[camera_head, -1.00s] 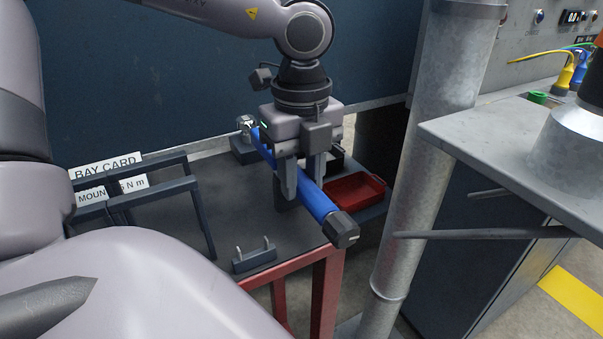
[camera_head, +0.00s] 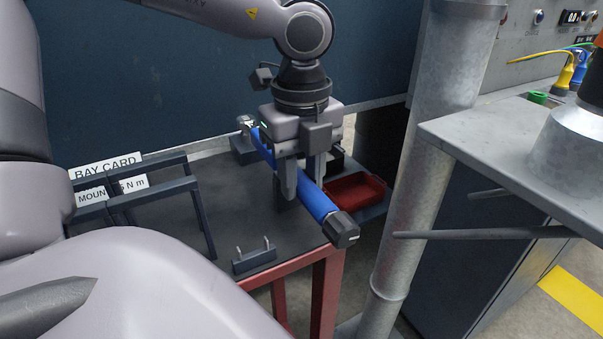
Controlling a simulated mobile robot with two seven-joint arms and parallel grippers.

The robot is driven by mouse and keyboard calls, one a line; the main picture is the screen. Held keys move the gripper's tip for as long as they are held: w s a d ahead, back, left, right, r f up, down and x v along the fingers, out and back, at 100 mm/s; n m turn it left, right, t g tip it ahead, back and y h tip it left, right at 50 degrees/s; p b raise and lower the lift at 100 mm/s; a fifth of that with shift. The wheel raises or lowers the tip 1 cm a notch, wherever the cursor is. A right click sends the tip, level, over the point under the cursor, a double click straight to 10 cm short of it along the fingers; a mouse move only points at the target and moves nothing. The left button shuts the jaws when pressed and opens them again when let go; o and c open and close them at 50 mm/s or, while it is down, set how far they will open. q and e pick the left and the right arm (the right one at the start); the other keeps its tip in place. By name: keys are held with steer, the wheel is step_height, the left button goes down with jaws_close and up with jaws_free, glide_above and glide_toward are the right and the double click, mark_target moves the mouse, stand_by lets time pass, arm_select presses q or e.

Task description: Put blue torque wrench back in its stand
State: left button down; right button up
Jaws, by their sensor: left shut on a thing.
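The blue torque wrench (camera_head: 315,200) has a long blue body, a black knob at its near right end and a metal head at its far left end. My left gripper (camera_head: 299,190) is shut on the middle of its body, fingers pointing down. The wrench lies roughly level over the dark bench top. A small dark block with two upright pins (camera_head: 254,257) sits at the bench's front edge, and another dark block (camera_head: 243,150) sits at the back under the wrench head; they look like the stand's two supports. Whether the wrench touches either cannot be told. My right gripper is not in view.
A red tray (camera_head: 356,191) lies at the bench's right end. A dark frame (camera_head: 158,205) with a bay card (camera_head: 106,167) stands at the left. A grey post (camera_head: 420,150) rises on the right, beside a grey table (camera_head: 510,150). The bench (camera_head: 225,205) is bare between the frame and wrench.

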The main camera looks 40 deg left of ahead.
arm_select(q)
steer(key=shift+r, duration=0.15)
steer(key=shift+r+p, duration=1.4)
steer(key=shift+r, duration=1)
